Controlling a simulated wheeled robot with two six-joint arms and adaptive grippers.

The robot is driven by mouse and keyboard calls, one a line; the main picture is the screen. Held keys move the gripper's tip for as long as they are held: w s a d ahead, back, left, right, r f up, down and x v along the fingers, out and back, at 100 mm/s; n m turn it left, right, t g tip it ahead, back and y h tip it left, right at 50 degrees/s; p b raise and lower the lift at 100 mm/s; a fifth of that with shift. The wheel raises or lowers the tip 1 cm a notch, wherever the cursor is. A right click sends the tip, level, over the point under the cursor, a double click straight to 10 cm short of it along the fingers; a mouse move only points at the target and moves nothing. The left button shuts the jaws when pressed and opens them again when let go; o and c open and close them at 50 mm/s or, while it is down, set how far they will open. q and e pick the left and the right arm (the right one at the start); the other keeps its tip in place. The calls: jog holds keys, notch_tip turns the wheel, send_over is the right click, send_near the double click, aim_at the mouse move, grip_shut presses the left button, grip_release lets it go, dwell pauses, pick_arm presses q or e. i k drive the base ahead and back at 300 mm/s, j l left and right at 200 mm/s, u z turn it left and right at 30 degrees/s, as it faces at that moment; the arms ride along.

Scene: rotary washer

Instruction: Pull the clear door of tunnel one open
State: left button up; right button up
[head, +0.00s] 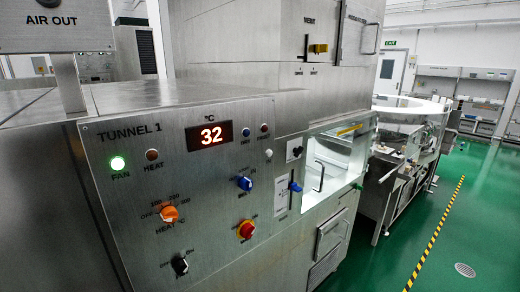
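A thin dark upright handle (319,177) shows in front of the chamber. The clear door's pane is hard to make out there, and I cannot tell whether it is shut. Neither of my grippers is in view.
An orange knob (169,213), a blue knob (244,183) and a red-yellow switch (246,230) sit on the panel. A round machine with a clear rim (412,107) stands right of the cabinet. Green floor (480,220) with a yellow-black stripe (434,237) is clear at right.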

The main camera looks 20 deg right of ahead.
aim_at(360, 126)
jog(key=k+z, duration=0.15)
jog(key=z, duration=1.15)
